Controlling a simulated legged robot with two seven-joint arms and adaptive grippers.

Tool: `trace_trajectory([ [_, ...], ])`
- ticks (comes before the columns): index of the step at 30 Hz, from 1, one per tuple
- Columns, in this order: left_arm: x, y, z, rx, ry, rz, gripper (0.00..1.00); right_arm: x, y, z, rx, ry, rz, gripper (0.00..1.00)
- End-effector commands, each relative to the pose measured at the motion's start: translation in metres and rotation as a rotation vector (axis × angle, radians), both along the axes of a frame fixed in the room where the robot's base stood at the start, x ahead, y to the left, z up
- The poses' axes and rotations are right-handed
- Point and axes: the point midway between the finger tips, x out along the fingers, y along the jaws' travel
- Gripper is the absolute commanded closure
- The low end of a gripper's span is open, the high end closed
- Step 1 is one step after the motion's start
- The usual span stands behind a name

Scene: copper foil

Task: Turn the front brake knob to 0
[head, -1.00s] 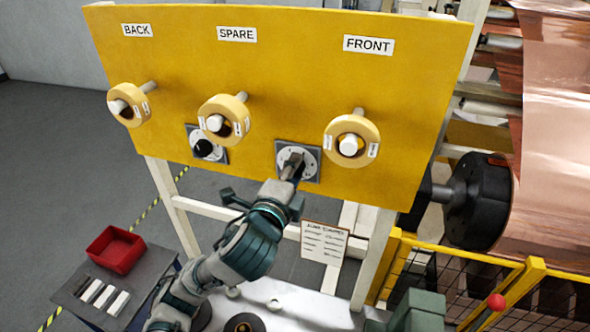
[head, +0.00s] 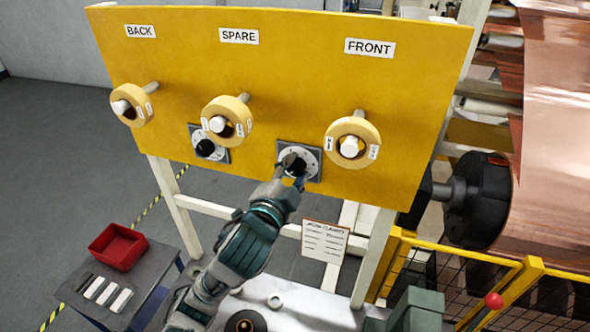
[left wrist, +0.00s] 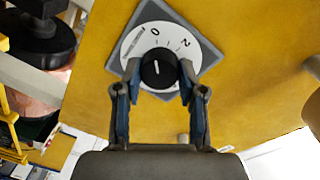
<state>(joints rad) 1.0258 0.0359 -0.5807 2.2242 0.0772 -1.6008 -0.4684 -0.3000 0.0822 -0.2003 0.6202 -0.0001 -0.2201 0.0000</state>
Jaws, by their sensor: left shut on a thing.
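The right-hand knob (head: 298,166) is black, on a round white dial with a grey square plate, low on the yellow panel between the SPARE and FRONT signs. In the left wrist view the knob (left wrist: 158,69) has a white pointer line directed roughly towards the 0 on the dial (left wrist: 138,38); exact alignment is hard to tell. A 2 shows right of the 0. My left gripper (head: 291,172) is shut on this knob, one finger on each side, as the left wrist view (left wrist: 158,80) shows. The lower dial is partly hidden. My right gripper is not in view.
Another black knob (head: 205,148) sits lower left on the yellow panel (head: 300,80). Yellow rings on pegs stick out under BACK (head: 132,104), SPARE (head: 228,119) and FRONT (head: 352,144). A red bin (head: 118,247) stands lower left. A yellow guard rail (head: 450,255) is at right.

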Motion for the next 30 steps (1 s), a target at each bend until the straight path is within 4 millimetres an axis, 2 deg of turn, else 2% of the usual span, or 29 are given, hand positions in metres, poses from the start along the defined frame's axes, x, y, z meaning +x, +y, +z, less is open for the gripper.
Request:
trace_trajectory([
  [1, 0.001, -0.002, -0.008, 0.004, 0.022, -0.004, 0.95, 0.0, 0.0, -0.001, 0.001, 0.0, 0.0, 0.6],
  [13, 0.001, -0.002, -0.009, 0.0, 0.025, -0.003, 0.95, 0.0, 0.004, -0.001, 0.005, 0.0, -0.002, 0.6],
  [14, 0.001, -0.002, -0.009, 0.0, 0.025, -0.003, 0.55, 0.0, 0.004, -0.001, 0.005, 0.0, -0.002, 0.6],
  [16, 0.001, -0.002, -0.008, -0.001, 0.024, -0.003, 0.38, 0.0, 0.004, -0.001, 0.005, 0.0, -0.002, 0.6],
  [17, 0.001, -0.002, -0.008, -0.001, 0.022, -0.002, 0.35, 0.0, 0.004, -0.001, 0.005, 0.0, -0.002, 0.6],
  [26, -0.001, 0.0, -0.003, -0.006, 0.012, -0.001, 0.35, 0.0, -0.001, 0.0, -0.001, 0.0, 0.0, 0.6],
  [30, -0.016, 0.005, -0.002, -0.006, 0.01, -0.002, 0.35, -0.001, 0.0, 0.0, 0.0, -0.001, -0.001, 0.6],
])
